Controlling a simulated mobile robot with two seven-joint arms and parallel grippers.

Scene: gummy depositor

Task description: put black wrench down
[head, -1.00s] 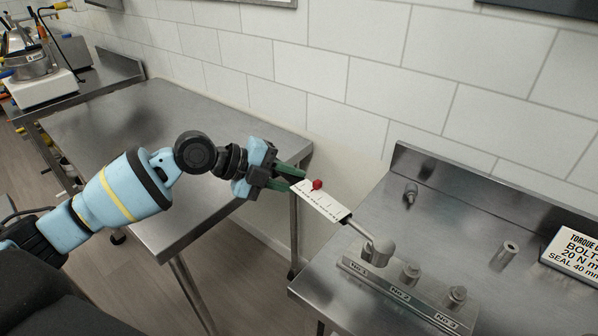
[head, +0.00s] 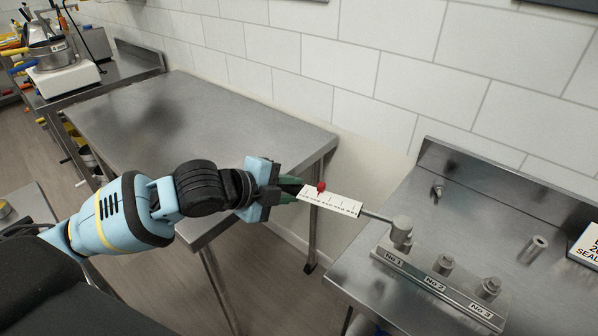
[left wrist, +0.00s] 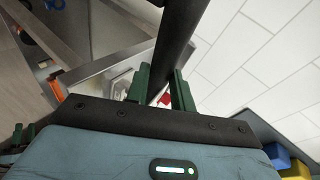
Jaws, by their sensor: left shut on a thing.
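My left gripper (head: 290,189) is shut on the handle end of a wrench. The wrench has a white marked scale (head: 334,203), a small red knob and a thin grey shaft ending in a grey socket head (head: 401,228). The socket head is at the No 1 position of a labelled bolt block (head: 440,288); whether it sits fully on the bolt cannot be seen. In the left wrist view, a dark bar (left wrist: 176,40) runs up from between the green fingers (left wrist: 162,92), with a bit of red beside it. My right gripper is not in view.
Bolts No 2 (head: 443,264) and No 3 (head: 488,288) stand along the block. A loose grey cylinder (head: 533,249) and a small fitting (head: 438,192) are on the right steel bench. The left steel table (head: 190,115) is bare, with a gap between it and the bench.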

